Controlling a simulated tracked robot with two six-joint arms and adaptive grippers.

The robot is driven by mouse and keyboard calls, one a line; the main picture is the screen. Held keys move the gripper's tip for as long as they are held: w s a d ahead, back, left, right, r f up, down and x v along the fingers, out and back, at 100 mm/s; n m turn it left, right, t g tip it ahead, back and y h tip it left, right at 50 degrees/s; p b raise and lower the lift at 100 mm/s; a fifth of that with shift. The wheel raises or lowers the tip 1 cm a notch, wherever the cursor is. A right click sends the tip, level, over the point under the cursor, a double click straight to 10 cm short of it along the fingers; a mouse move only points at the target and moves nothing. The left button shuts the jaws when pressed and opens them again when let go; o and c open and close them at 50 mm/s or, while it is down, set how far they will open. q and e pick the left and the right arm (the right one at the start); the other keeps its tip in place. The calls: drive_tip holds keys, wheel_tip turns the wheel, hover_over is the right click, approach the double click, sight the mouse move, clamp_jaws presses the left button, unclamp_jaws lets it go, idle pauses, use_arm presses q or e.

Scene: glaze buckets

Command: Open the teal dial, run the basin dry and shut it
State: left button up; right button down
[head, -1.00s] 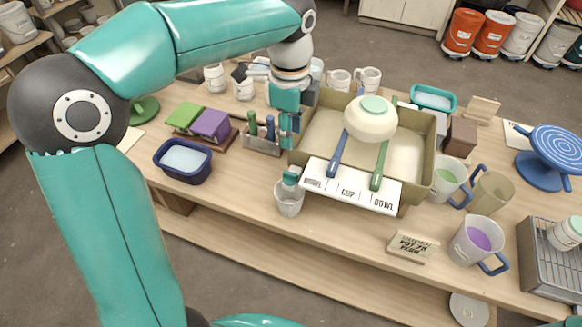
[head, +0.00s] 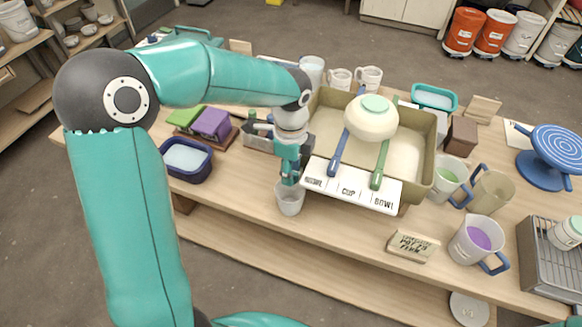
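The olive basin (head: 418,184) stands on the table with a pale cream surface inside. A white label board reading "CUP" and "BOWL" (head: 352,187) is along its front. My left gripper (head: 290,179) points down at the basin's front left corner, right above a small white cup (head: 290,203). The teal dial at that corner is hidden behind or between my fingers, so I cannot tell its turn or whether the fingers are closed on it. No stream into the cup is visible. My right gripper is out of view.
An upturned white bowl (head: 370,120) with a teal foot sits over the basin beside blue (head: 338,152) and green (head: 379,166) handles. A navy tub (head: 186,174) stands left. Mugs, jugs and a blue banding wheel (head: 556,145) crowd the right. The table front left of the cup is clear.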

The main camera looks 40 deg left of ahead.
use_arm(q)
clamp_jaws()
drive_tip(key=shift+n, duration=0.4)
drive_tip(key=n+b, duration=0.1)
drive_tip(key=n, duration=0.1)
drive_tip(key=shift+n, duration=0.3)
drive_tip(key=n+b, duration=0.1)
drive_tip(key=n, duration=0.2)
drive_tip(key=shift+n, duration=0.4)
drive_tip(key=n+b, duration=0.1)
drive_tip(key=n, duration=0.3)
drive_tip(key=shift+r+n+b, duration=0.1)
drive_tip(key=shift+n+b, duration=0.5)
drive_tip(key=shift+n, duration=1.2)
unclamp_jaws()
